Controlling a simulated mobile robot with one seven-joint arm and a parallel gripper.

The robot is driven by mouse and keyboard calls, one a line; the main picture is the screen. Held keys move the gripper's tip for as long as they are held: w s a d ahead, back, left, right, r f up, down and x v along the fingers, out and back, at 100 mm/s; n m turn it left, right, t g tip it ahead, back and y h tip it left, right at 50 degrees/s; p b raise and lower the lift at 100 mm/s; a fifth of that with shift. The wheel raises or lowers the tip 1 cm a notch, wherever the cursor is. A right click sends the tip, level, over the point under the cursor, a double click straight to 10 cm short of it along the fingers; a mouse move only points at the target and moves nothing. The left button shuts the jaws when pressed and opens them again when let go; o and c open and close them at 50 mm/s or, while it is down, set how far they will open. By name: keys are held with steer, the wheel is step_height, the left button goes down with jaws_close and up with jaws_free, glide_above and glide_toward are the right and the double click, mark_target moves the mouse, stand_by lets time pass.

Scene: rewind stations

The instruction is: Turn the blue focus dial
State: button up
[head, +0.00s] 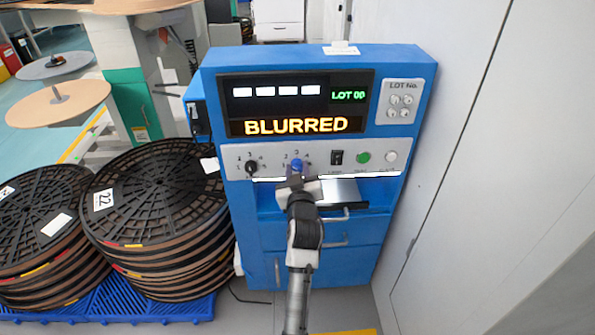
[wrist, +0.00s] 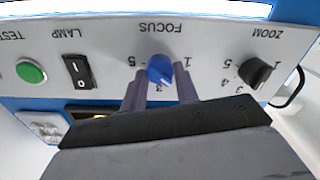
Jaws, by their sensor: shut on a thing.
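The blue focus dial (head: 297,164) is on the grey control panel of the blue machine in the head view. It also shows in the wrist view (wrist: 159,69), upside down, under the word FOCUS and between the numbers 1 and 5. My gripper (head: 297,177) reaches up to the panel from below. In the wrist view its two fingers (wrist: 160,88) stand on either side of the dial, shut on it. The machine's display (head: 303,125) reads BLURRED in yellow, with LOT 00 in green above.
A black zoom dial (head: 252,167) is left of the focus dial. A black lamp switch (head: 337,157) and a green test button (head: 363,157) are to its right. Stacked black reels (head: 155,200) stand left of the machine, and a pale wall (head: 460,150) is close on the right.

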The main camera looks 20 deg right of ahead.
steer(key=shift+m, duration=0.3)
steer(key=m+p, duration=0.1)
steer(key=m, duration=0.3)
steer(key=shift+m+p, duration=0.95)
steer(key=shift+m, duration=1.55)
steer(key=o, duration=1)
steer(key=b+v, duration=0.2)
steer(key=v, duration=1.2)
steer(key=shift+d+b, duration=0.1)
steer(key=shift+b, duration=0.25)
steer(key=shift+w, duration=0.1)
